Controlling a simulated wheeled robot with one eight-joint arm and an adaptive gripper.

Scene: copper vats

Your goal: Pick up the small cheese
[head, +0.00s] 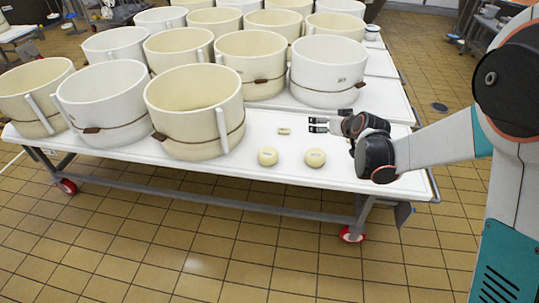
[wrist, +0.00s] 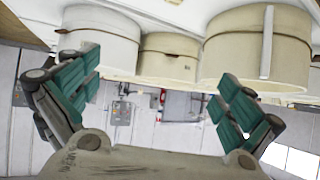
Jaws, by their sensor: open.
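A very small pale cheese-like piece (head: 284,131) lies on the white table, just left of my gripper's fingertips in the head view. No cheese can be made out in that upside-down view.
Several cream and white vats crowd the white wheeled table (head: 380,185). The nearest are a cream vat (head: 196,110) left of the cheeses and a white vat (head: 328,72) behind my gripper. The table's front right is mostly clear. Tiled floor (head: 200,235) is open in front.

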